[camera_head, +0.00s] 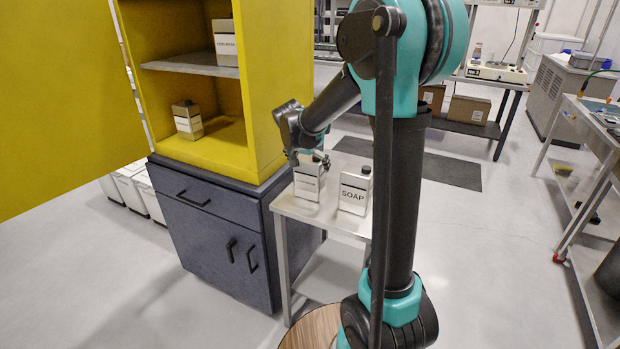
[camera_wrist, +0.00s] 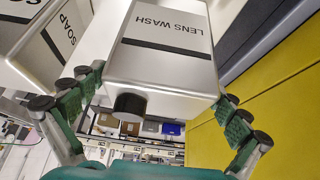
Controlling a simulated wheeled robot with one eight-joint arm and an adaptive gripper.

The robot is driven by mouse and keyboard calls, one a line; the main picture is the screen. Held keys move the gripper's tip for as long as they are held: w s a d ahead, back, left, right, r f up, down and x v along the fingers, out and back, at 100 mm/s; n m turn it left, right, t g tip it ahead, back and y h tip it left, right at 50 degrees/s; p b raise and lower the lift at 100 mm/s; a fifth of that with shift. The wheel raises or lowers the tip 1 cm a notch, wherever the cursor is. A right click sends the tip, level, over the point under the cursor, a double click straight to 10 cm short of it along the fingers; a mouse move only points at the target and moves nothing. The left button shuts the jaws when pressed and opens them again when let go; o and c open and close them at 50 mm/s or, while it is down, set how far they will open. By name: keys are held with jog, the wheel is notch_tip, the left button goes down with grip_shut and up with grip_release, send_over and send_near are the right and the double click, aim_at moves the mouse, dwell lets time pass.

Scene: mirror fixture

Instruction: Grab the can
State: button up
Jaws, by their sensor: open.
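A silver-white can labelled LENS WASH (camera_wrist: 160,45) fills the upper middle of the wrist view, its dark cap pointing down in the picture. In the head view this can (camera_head: 309,187) stands on a small metal side table (camera_head: 285,207), its top partly covered by my gripper (camera_head: 309,160). My gripper (camera_wrist: 161,88) is open, with one green-padded finger on each side of the can. I cannot tell whether the pads touch it. A similar can labelled SOAP (camera_head: 354,195) stands close to the right; it also shows in the wrist view (camera_wrist: 40,45).
A yellow cabinet (camera_head: 278,80) with an open door (camera_head: 60,100) stands left of the table, above dark blue drawers (camera_head: 205,235). Open floor (camera_head: 480,260) lies to the right.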

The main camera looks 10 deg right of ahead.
jog(key=shift+w+f, duration=0.1)
jog(key=shift+f, duration=0.05)
jog(key=c, duration=1.6)
jog(key=shift+c, duration=0.6)
